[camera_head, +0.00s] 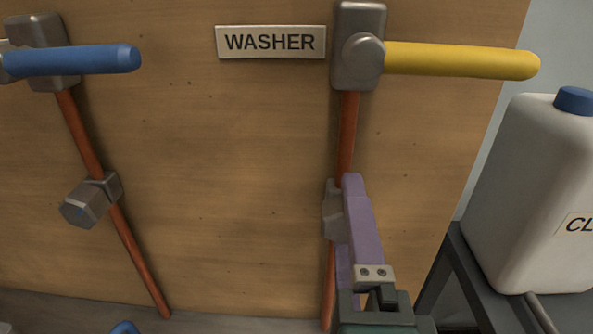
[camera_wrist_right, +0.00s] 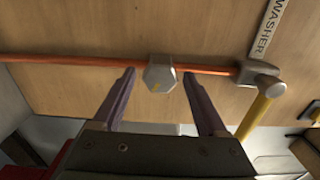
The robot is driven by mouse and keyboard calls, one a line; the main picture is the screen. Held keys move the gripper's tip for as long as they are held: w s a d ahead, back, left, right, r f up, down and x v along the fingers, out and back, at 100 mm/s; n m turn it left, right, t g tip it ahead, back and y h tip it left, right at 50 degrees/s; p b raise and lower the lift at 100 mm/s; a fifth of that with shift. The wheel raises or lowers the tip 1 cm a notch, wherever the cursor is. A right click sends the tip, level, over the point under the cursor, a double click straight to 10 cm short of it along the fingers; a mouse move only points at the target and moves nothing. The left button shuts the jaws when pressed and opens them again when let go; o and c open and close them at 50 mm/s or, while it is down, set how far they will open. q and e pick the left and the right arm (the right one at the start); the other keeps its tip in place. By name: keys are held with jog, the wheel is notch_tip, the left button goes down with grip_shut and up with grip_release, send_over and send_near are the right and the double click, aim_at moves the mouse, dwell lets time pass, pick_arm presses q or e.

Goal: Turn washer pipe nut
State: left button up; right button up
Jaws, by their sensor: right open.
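The washer pipe nut (camera_head: 331,217) is a grey hexagonal fitting on the copper pipe (camera_head: 348,130) below the WASHER label (camera_head: 271,42). My right gripper (camera_head: 350,185) has purple fingers and is at this nut; in the head view its near finger partly covers the nut. In the right wrist view, the nut (camera_wrist_right: 159,74) sits between the open fingertips of my right gripper (camera_wrist_right: 159,77), with a visible gap on both sides. A yellow mark shows on its face. My left gripper is not in view.
A valve with a yellow handle (camera_head: 460,61) tops this pipe. To the left, a second copper pipe (camera_head: 135,250) carries a blue-handled valve (camera_head: 75,60) and another grey nut (camera_head: 88,203). A white jug (camera_head: 535,190) with a blue cap stands at the right. Wooden panel lies behind.

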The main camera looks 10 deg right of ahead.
jog(key=b+v, duration=0.1)
jog(key=v, duration=0.9)
jog(key=shift+b, duration=0.4)
